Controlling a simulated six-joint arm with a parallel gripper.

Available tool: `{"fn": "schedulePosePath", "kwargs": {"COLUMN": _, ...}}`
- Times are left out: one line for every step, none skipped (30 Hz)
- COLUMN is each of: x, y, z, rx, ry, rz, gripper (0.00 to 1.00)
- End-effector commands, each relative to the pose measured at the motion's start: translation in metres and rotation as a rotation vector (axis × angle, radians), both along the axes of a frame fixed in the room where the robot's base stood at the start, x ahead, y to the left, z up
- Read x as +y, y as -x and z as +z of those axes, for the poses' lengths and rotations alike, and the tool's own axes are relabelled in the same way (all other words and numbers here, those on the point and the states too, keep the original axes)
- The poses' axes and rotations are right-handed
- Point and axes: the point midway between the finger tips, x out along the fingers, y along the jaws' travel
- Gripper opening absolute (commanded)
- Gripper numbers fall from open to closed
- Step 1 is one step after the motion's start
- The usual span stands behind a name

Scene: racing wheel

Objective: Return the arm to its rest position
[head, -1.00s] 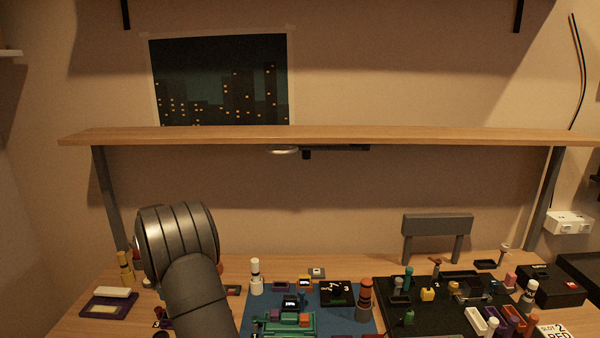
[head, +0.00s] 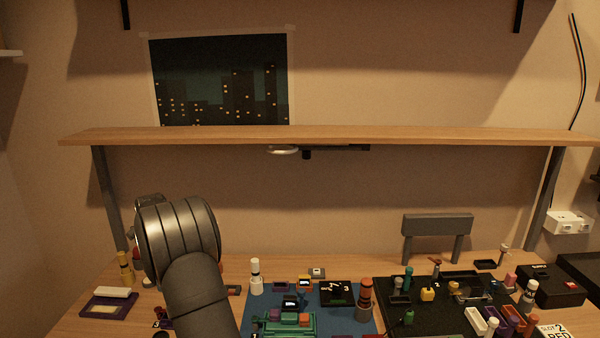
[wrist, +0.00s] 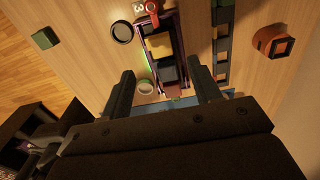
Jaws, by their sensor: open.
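My arm stands raised at the left of the head view, its grey elbow above the table's left part. My gripper (wrist: 163,90) shows in the wrist view with its two dark fingers spread wide. Nothing is visible between the fingers except the table scene beyond. Past the fingertips is a dark tray with yellow and dark blocks (wrist: 160,46). The gripper itself is not clearly visible in the head view.
The wooden table (head: 85,322) holds a blue mat (head: 262,297), a black mat (head: 452,318) with several small parts, and a white bottle (head: 256,276). A wooden shelf (head: 330,135) spans above. A green block (wrist: 45,38) and an orange part (wrist: 273,43) flank the tray.

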Motion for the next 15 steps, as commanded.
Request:
{"fn": "schedulePosePath", "kwargs": {"x": 0.000, "y": 0.001, "z": -0.012, "rx": 0.004, "ry": 0.003, "rz": 0.000, "gripper": 0.57}}
{"fn": "schedulePosePath", "kwargs": {"x": 0.000, "y": 0.000, "z": -0.018, "rx": 0.003, "ry": 0.002, "rz": 0.000, "gripper": 0.57}}
{"fn": "schedulePosePath", "kwargs": {"x": 0.000, "y": 0.001, "z": -0.026, "rx": 0.003, "ry": 0.002, "rz": 0.000, "gripper": 0.57}}
{"fn": "schedulePosePath", "kwargs": {"x": 0.000, "y": 0.001, "z": -0.032, "rx": 0.003, "ry": 0.002, "rz": 0.000, "gripper": 0.57}}
{"fn": "schedulePosePath", "kwargs": {"x": 0.000, "y": 0.001, "z": -0.038, "rx": 0.004, "ry": 0.002, "rz": 0.000, "gripper": 0.57}}
{"fn": "schedulePosePath", "kwargs": {"x": 0.000, "y": 0.000, "z": -0.046, "rx": 0.003, "ry": 0.002, "rz": 0.000, "gripper": 0.57}}
{"fn": "schedulePosePath", "kwargs": {"x": 0.000, "y": 0.000, "z": -0.052, "rx": 0.003, "ry": 0.002, "rz": 0.000, "gripper": 0.57}}
{"fn": "schedulePosePath", "kwargs": {"x": 0.000, "y": 0.001, "z": -0.058, "rx": 0.003, "ry": 0.002, "rz": 0.000, "gripper": 0.57}}
{"fn": "schedulePosePath", "kwargs": {"x": 0.000, "y": 0.001, "z": -0.066, "rx": 0.003, "ry": 0.002, "rz": 0.000, "gripper": 0.57}}
{"fn": "schedulePosePath", "kwargs": {"x": 0.000, "y": 0.001, "z": -0.073, "rx": 0.004, "ry": 0.003, "rz": 0.000, "gripper": 0.57}}
{"fn": "schedulePosePath", "kwargs": {"x": 0.000, "y": 0.001, "z": -0.079, "rx": 0.004, "ry": 0.003, "rz": 0.000, "gripper": 0.57}}
{"fn": "schedulePosePath", "kwargs": {"x": 0.000, "y": 0.001, "z": -0.086, "rx": 0.003, "ry": 0.002, "rz": 0.000, "gripper": 0.57}}
{"fn": "schedulePosePath", "kwargs": {"x": 0.000, "y": 0.001, "z": -0.092, "rx": 0.003, "ry": 0.002, "rz": 0.000, "gripper": 0.57}}
{"fn": "schedulePosePath", "kwargs": {"x": 0.001, "y": -0.001, "z": -0.082, "rx": -0.003, "ry": -0.002, "rz": 0.000, "gripper": 0.57}}
{"fn": "schedulePosePath", "kwargs": {"x": 0.001, "y": -0.001, "z": -0.071, "rx": -0.005, "ry": -0.004, "rz": 0.000, "gripper": 0.57}}
